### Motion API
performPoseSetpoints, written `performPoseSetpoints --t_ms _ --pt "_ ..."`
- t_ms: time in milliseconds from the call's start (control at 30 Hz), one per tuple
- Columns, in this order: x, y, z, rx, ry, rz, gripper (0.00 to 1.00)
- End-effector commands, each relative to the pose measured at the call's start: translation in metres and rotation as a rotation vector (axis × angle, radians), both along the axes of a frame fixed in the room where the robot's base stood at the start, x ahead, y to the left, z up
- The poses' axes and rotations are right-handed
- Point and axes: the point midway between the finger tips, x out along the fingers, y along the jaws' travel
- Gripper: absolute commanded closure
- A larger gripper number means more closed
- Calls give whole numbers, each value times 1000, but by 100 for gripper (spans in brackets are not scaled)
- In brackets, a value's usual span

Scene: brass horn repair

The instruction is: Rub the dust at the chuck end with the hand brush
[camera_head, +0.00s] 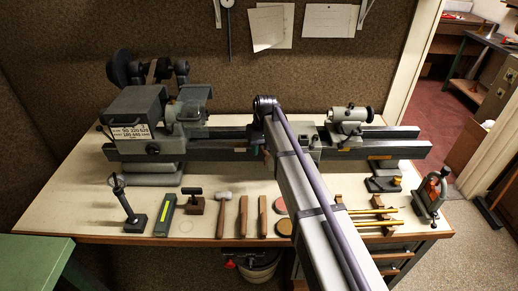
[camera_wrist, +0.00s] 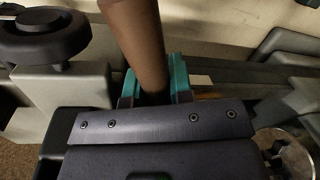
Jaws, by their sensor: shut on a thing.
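In the wrist view, my gripper (camera_wrist: 155,95) has teal fingers shut on a brown round handle. I take this to be the hand brush (camera_wrist: 137,40); its bristles are not visible. The lathe's headstock, with the chuck end (camera_head: 190,110), stands at the left of the bed (camera_head: 230,147). I cannot make out dust there in either view.
The tailstock (camera_head: 347,122) stands at the right of the bed. A red clamp (camera_head: 431,194) stands at the right corner.

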Motion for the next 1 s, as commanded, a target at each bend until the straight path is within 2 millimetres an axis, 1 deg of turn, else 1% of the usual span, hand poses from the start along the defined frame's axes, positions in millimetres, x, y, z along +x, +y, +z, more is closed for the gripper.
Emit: performPoseSetpoints --t_ms 233,300,467,567,700,800,1000 --pt "2 28 2 0 0 2 100" --pt "2 32 2 0 0 2 100" --pt "2 33 2 1 0 1 100" --pt "3 40 1 1 0 1 100" --pt "4 56 -1 1 0 3 100" --pt "5 65 -1 1 0 1 100" --pt "5 69 -1 1 0 1 100"
